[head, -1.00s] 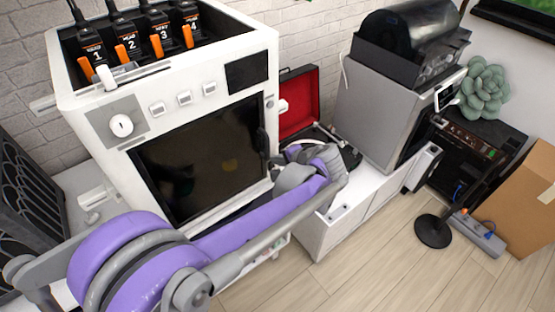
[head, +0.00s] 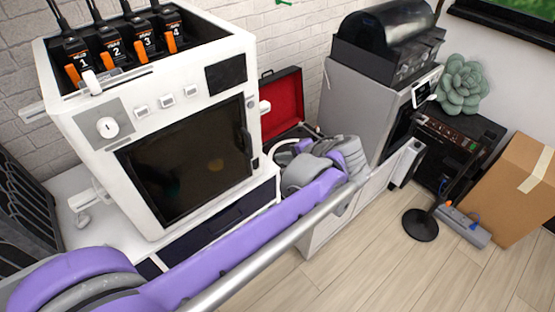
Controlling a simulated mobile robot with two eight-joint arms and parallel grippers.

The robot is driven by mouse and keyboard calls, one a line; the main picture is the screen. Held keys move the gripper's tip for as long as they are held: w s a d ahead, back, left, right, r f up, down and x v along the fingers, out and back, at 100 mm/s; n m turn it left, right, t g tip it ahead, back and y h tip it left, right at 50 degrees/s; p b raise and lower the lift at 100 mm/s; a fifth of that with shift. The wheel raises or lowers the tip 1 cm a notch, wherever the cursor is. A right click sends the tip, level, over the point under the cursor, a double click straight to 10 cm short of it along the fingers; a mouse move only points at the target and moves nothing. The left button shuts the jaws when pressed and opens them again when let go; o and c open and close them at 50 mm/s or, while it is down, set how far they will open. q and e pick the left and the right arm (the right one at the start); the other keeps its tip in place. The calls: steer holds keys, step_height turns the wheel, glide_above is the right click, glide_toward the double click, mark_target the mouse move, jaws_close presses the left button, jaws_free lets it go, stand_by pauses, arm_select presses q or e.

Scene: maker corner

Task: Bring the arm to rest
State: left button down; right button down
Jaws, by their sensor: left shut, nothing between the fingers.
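My left arm, purple and grey, comes in from the lower left and reaches to the middle of the head view. My left gripper (head: 312,172) is at its far end, in front of the low white cabinet and the open red-lined case. It is shut and empty. The wrist parts around it hide most of its fingers. My right gripper is not in view.
A white oven-like machine (head: 160,130) with several numbered black-and-orange tools (head: 113,50) stands left. An open red-lined case (head: 282,105), a grey machine (head: 355,105), a plant (head: 462,85) and a cardboard box (head: 515,190) are right.

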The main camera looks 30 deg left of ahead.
arm_select(q)
steer(key=shift+s+r, duration=0.1)
stand_by(0.5)
steer(key=s+d+f+n+h+p, duration=0.2)
steer(key=s+f+h, duration=0.2)
steer(key=s, duration=0.5)
steer(key=s+d+f+n+t+h+p, duration=0.1)
steer(key=s+d+f+n+h+p, duration=0.1)
steer(key=s, duration=0.8)
step_height(320, 180, down, 2)
steer(key=d+h, duration=0.1)
steer(key=h, duration=0.2)
steer(key=shift+t+p, duration=0.3)
steer(key=shift+d, duration=0.1)
